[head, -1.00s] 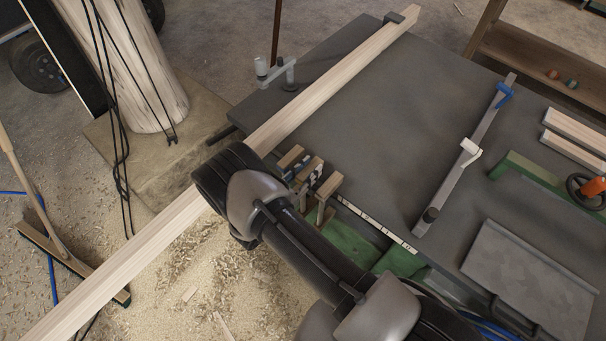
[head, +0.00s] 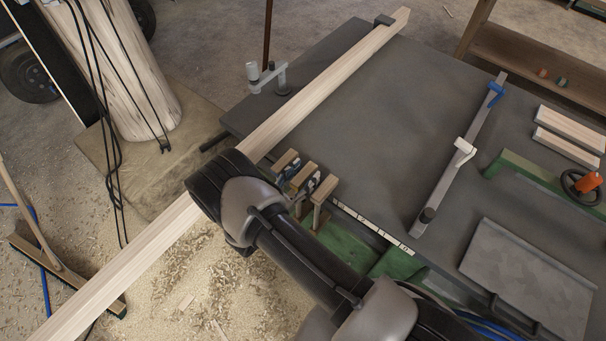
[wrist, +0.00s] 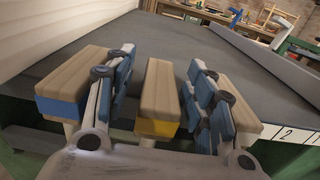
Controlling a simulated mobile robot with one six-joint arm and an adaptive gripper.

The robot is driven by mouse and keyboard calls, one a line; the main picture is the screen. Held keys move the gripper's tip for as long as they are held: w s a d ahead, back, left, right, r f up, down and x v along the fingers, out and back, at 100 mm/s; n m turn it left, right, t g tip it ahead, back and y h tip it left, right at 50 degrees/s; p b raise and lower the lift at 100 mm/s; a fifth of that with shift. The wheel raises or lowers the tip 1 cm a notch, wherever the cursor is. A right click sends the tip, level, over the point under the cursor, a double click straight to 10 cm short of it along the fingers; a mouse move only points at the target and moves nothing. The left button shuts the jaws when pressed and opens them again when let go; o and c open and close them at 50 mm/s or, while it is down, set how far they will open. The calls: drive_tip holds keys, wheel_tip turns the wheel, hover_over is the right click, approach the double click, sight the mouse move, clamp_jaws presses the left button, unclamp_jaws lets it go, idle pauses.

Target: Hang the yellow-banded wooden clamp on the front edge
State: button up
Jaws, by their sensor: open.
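The yellow-banded wooden clamp (wrist: 158,92) is the middle of three wooden clamps at the table's front edge, with its yellow band on the end facing me. In the head view it is the middle block (head: 304,174). My gripper (wrist: 160,68) is open, with one blue-padded finger on each side of this clamp. A gap shows on both sides, so the pads look apart from the wood. The clamp's lower part is hidden behind my gripper's body. The front edge (head: 375,230) carries a white measuring strip to the right of the clamps.
A blue-banded clamp (wrist: 75,83) stands close on the left and another wooden clamp (wrist: 237,108) close on the right, each just outside a finger. A long timber beam (head: 330,82) crosses the table's left side. A metal bar clamp (head: 460,155) lies right. The table's middle is clear.

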drive_tip(key=v, duration=1.2)
drive_tip(key=shift+r, duration=0.1)
